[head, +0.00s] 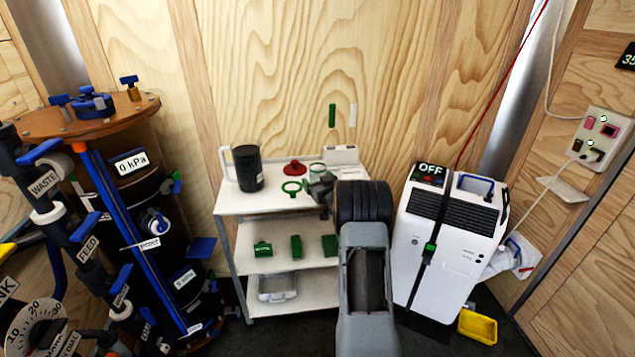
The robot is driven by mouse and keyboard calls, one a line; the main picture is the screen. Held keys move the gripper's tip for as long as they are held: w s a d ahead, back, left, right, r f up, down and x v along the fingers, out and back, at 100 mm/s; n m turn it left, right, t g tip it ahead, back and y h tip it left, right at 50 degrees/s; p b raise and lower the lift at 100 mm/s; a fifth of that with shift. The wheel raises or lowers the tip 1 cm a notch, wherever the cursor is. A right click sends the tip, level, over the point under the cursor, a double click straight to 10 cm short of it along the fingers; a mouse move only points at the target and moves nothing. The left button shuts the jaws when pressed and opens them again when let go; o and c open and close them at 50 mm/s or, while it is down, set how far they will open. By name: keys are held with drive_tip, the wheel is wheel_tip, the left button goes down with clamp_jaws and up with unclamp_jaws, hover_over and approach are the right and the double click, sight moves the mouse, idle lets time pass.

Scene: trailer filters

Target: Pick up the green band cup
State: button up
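A small pale cup with a green band (317,168) appears on the top shelf of the white cart (255,203), right of centre. It is small and its lower part is hard to make out. My gripper (318,188) is over the cart top, just in front of the cup. My arm comes up from the lower right and hides part of the cart's right side. The fingers are dark and too small to tell whether they are open or shut, or whether they touch the cup.
Green blocks (296,247) sit on the shelf below. A white appliance (445,245) stands right of the cart, a valved tank (140,200) left.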

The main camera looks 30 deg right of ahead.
drive_tip(key=c, duration=1.1)
drive_tip(key=shift+r, duration=0.2)
